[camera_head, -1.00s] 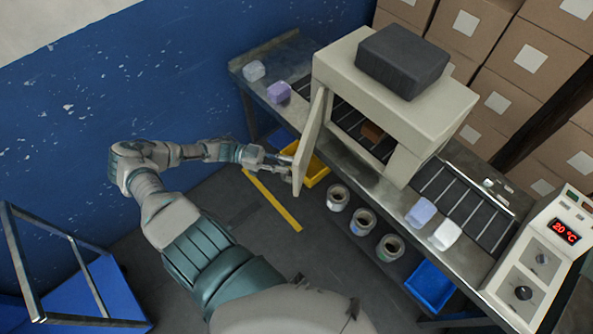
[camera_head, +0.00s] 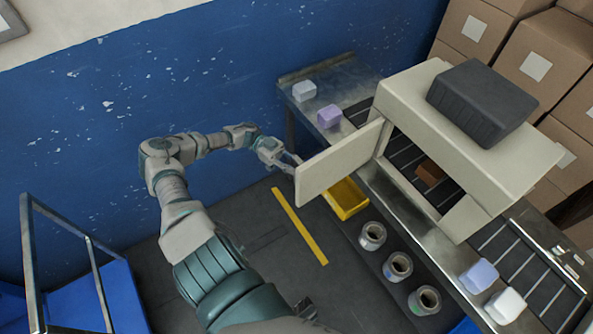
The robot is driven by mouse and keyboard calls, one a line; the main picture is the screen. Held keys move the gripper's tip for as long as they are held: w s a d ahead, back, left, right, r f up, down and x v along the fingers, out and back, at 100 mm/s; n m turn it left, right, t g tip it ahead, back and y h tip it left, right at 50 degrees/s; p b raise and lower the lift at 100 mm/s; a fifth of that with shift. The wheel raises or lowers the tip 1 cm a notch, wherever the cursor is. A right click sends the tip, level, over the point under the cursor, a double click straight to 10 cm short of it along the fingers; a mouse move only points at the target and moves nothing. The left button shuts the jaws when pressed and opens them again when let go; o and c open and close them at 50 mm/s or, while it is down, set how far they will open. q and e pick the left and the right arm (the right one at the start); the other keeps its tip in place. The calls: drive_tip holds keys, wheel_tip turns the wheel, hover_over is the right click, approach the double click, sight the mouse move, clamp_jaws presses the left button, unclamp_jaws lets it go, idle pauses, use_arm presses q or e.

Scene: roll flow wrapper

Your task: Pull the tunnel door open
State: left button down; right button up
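The tunnel (camera_head: 445,125) is a cream housing over a conveyor, with a dark grey box (camera_head: 482,100) on top. Its door (camera_head: 338,165) is a cream panel hinged at the tunnel's left side. It stands swung wide open toward the left, and the tunnel's inside shows. A brown block (camera_head: 429,174) lies on the belt inside. My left gripper (camera_head: 287,163) is at the door's free outer edge. The fingers are small here, and their contact with the door cannot be made out. My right gripper is out of view.
Pale and purple blocks (camera_head: 329,115) sit on the conveyor behind the tunnel, and others (camera_head: 478,275) in front. Several cans (camera_head: 397,266) and a yellow bin (camera_head: 347,198) stand below. A blue metal-framed cart (camera_head: 75,290) is at lower left. Open floor lies left of the yellow stripe (camera_head: 300,226).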

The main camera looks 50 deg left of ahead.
use_arm(q)
drive_tip(key=shift+w+r, duration=0.15)
drive_tip(key=shift+a, duration=0.1)
drive_tip(key=c, duration=1.3)
unclamp_jaws()
drive_tip(key=shift+o, duration=1.1)
drive_tip(key=shift+w, duration=0.1)
drive_tip(key=shift+a, duration=0.2)
drive_tip(key=s+a, duration=0.2)
drive_tip(key=a, duration=0.9)
drive_tip(key=shift+a+f, duration=0.25)
